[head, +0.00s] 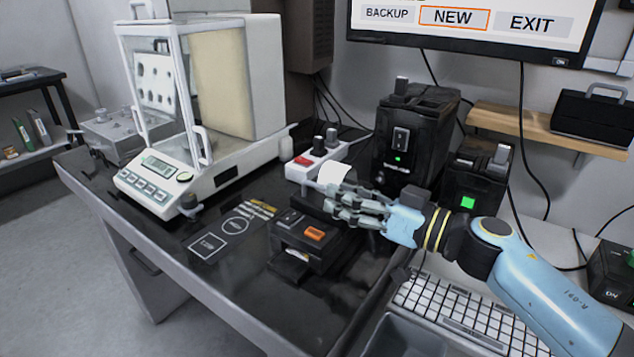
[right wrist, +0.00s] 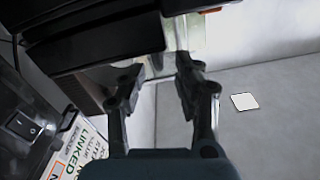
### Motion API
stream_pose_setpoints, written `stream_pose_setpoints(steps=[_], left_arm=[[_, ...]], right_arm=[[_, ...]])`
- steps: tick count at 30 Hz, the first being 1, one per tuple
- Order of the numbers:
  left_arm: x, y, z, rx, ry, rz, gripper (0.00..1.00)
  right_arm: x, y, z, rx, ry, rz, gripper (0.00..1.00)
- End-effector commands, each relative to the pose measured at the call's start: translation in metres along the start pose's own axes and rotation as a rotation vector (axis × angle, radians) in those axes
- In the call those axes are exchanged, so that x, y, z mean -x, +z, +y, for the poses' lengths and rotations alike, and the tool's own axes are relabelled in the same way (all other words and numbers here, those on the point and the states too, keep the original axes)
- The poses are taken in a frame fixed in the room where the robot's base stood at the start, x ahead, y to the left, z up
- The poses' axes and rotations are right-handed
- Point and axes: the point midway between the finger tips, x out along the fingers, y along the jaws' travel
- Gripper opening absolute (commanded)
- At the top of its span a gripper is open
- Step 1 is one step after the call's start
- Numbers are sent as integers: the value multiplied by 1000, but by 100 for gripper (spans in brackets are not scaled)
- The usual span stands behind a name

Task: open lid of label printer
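The label printer (head: 310,240) is a low black box with an orange button on the dark table, right of the printed mat markings. A white paper roll (head: 333,175) shows at its back. My right gripper (head: 342,204) reaches in from the right over the rear of the printer, close beside the roll; its fingers hide part of the printer top. In the right wrist view the two fingers (right wrist: 160,72) stand apart with nothing clearly between them, just below a dark body (right wrist: 95,38). I cannot tell whether they touch the lid. My left gripper is out of view.
A glass-sided balance (head: 160,180) stands left. A power strip (head: 318,160), a black device with a green light (head: 412,140) and a smaller one with a green screen (head: 475,190) stand behind. A keyboard (head: 460,310) lies at the right front. The table's front left is clear.

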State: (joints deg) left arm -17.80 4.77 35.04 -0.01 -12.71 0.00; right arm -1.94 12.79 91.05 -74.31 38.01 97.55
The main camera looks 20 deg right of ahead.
Motion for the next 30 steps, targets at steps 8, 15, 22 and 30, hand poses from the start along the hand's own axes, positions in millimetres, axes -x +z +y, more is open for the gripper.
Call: stream_pose_setpoints(steps=[8, 15, 22, 30], left_arm=[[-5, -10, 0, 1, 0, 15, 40], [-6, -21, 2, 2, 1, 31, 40], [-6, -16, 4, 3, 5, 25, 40], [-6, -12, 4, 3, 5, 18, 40]], right_arm=[[-48, 0, 0, -1, 0, 1, 33], [-60, 0, 0, 0, -1, -1, 33], [-60, 0, 0, 0, 0, -1, 27], [-60, 0, 0, 0, -1, -1, 0]])
